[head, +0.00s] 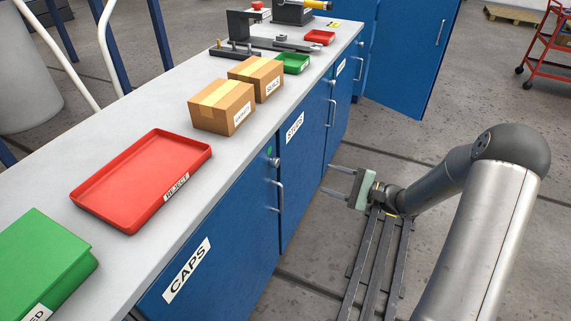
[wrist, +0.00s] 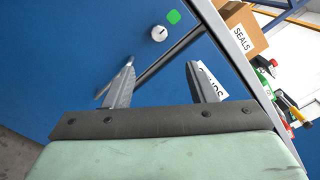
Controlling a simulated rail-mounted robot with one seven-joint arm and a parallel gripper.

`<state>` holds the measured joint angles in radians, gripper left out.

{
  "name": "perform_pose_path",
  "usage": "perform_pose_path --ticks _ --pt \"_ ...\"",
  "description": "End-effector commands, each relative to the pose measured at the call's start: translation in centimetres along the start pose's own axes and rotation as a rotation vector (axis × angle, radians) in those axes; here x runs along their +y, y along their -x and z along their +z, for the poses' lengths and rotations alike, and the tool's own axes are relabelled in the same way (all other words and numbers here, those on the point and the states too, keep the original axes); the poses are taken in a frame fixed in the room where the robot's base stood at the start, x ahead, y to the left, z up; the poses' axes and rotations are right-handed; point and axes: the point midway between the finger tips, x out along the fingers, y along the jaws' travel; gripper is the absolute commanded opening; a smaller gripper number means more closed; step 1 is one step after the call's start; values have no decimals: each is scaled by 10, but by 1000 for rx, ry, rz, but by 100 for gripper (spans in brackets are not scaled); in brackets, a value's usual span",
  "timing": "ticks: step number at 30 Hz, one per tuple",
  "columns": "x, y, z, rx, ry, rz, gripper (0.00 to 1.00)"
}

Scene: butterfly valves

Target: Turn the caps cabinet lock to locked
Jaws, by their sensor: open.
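The blue caps cabinet door (head: 225,245) is shut, with a white CAPS label (head: 187,269). Its lock (wrist: 159,33) shows in the wrist view as a small pale round knob with a green mark (wrist: 173,16) beside it. In the head view the lock (head: 274,161) is tiny near the door's upper right corner, above the bar handle (head: 278,196). My gripper (head: 327,178) is open and empty, its fingers pointing at the cabinet front, apart from the lock. In the wrist view the lock lies beyond the fingertips of my gripper (wrist: 160,68). The knob's exact slot angle is too small to tell.
The neighbouring cabinet (head: 302,165) has its own label and handle. On the worktop (head: 118,128) stand a red REJECT tray (head: 133,224), a green container (head: 40,262) and two cardboard boxes (head: 222,108). A far blue door (head: 415,55) stands open.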

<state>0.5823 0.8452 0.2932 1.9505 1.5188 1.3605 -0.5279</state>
Motion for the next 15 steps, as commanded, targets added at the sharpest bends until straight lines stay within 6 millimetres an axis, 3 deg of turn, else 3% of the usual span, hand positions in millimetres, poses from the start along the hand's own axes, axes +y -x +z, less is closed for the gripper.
perform_pose_path --ticks 15 --pt "2 -113 1 -3 0 5 51"
